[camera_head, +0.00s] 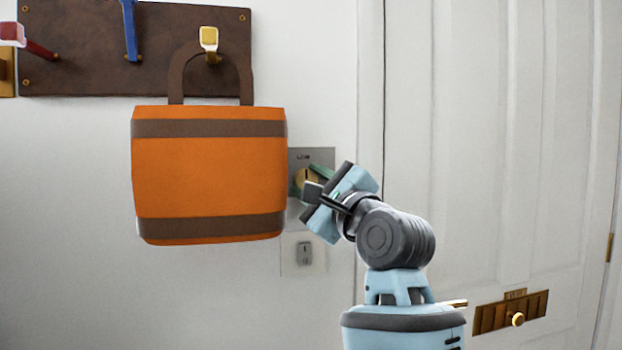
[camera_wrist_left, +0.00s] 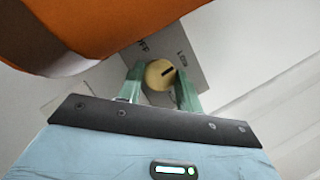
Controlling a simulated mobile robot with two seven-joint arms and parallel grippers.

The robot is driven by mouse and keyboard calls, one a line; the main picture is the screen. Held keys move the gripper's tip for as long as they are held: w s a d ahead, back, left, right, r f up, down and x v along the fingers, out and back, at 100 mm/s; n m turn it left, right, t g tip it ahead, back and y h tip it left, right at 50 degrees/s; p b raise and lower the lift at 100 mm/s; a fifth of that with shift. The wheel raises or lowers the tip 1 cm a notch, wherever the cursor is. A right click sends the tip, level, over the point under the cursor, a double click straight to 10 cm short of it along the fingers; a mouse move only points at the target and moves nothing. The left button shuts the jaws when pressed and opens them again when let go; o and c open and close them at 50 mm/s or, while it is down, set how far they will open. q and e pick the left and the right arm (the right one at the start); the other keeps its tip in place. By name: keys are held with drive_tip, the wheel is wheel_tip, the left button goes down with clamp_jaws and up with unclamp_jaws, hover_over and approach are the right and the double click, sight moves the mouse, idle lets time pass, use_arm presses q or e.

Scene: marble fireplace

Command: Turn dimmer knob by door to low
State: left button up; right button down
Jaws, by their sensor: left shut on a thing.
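The dimmer knob (camera_head: 304,177) is a round brass-yellow knob on a grey wall plate (camera_head: 322,156) beside the door. In the left wrist view the knob (camera_wrist_left: 156,75) has a dark pointer mark, which points up and right toward the "Low" lettering on the plate (camera_wrist_left: 184,52). My right gripper is not in view.
An orange bag (camera_head: 210,175) hangs from a yellow hook (camera_head: 209,40) just left of the knob and overlaps the plate's left side. A light switch (camera_head: 304,253) is below. The white door (camera_head: 480,150) with a brass letter slot (camera_head: 490,316) stands right.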

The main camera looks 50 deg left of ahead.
use_arm(q)
drive_tip(key=shift+m, duration=0.5)
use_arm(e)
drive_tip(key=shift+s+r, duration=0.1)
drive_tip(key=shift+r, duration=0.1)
use_arm(q)
drive_tip(key=o, duration=1)
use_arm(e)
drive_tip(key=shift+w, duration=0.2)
use_arm(q)
drive_tip(key=shift+d+f, duration=0.1)
drive_tip(key=shift+f, duration=0.05)
